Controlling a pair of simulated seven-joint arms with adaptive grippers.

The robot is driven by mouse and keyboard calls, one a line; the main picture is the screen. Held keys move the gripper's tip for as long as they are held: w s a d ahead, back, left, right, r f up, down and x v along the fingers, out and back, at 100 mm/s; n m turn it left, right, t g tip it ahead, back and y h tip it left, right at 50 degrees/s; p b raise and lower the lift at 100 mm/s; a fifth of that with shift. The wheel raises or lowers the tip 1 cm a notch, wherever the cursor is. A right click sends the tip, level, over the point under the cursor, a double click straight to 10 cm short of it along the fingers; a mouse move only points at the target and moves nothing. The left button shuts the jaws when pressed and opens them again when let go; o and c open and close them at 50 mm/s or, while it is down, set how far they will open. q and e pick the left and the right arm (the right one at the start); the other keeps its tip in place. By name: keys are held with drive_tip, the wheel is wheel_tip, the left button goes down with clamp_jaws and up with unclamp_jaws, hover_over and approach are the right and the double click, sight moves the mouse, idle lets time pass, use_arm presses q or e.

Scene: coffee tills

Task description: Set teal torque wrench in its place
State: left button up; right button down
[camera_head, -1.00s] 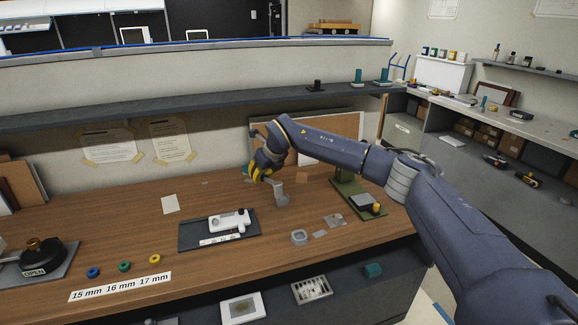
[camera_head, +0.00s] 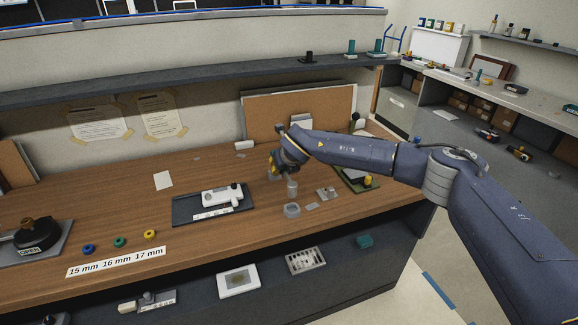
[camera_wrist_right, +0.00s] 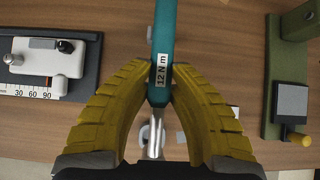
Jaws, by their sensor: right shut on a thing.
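The teal torque wrench (camera_wrist_right: 163,48) shows in the right wrist view, with a "12 N m" label and a silver head pointing to the bottom of the picture. My right gripper (camera_wrist_right: 159,98), with yellow ribbed fingers, is shut on it. My left gripper is not in view.
A white device on a dark board (camera_head: 186,211) lies left of the gripper. A green stand (camera_head: 360,182) is to the right, and a grey ring (camera_head: 291,210) lies near the front. Blue, green and yellow rings (camera_head: 119,242) sit behind the size labels. A cork board (camera_head: 262,117) stands behind.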

idle(0.5)
drive_tip(key=shift+f, duration=2.25)
drive_tip(key=shift+f, duration=1.25)
drive_tip(key=c, duration=1.2)
unclamp_jaws()
drive_tip(key=shift+c, duration=0.2)
drive_tip(key=shift+s, duration=0.1)
